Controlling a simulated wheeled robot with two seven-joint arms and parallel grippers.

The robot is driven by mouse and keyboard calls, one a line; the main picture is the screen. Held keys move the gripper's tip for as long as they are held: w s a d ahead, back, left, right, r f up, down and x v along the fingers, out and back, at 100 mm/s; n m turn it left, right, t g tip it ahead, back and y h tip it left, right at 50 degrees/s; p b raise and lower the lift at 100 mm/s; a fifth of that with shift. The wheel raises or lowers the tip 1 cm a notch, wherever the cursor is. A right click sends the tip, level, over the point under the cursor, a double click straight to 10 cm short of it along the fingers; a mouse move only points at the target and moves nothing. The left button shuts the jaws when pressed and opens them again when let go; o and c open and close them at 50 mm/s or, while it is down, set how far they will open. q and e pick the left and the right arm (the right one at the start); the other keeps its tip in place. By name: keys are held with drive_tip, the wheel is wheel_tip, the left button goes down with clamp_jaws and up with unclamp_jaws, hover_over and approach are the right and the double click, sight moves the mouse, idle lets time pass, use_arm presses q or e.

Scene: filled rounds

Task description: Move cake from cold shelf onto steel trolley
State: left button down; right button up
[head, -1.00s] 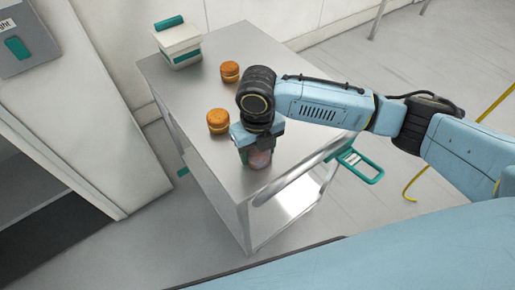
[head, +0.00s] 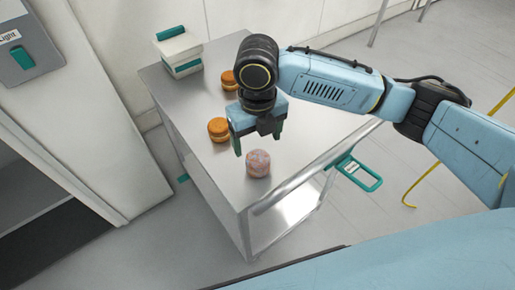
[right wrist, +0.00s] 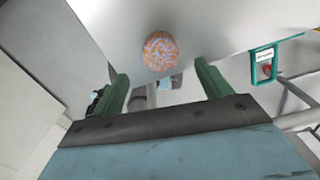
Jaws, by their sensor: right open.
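A round pinkish, pale-patterned cake (head: 258,163) sits on the near end of the steel trolley top (head: 222,172). My right gripper (head: 259,146) is open and empty just above and behind the cake, apart from it. In the right wrist view the cake (right wrist: 160,51) shows beyond the two green fingers (right wrist: 160,85), with an orange and white swirled top. Two orange-brown round cakes stand farther back on the trolley, one (head: 218,130) left of my gripper and one (head: 229,80) partly behind my wrist. My left gripper is not in view.
White boxes with teal trim (head: 179,52) stand at the trolley's far left corner. A grey-white cabinet (head: 85,110) with an open dark front stands to the left.

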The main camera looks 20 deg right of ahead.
sight(257, 157)
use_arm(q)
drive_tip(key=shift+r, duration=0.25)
use_arm(e)
drive_tip(key=shift+r, duration=1.85)
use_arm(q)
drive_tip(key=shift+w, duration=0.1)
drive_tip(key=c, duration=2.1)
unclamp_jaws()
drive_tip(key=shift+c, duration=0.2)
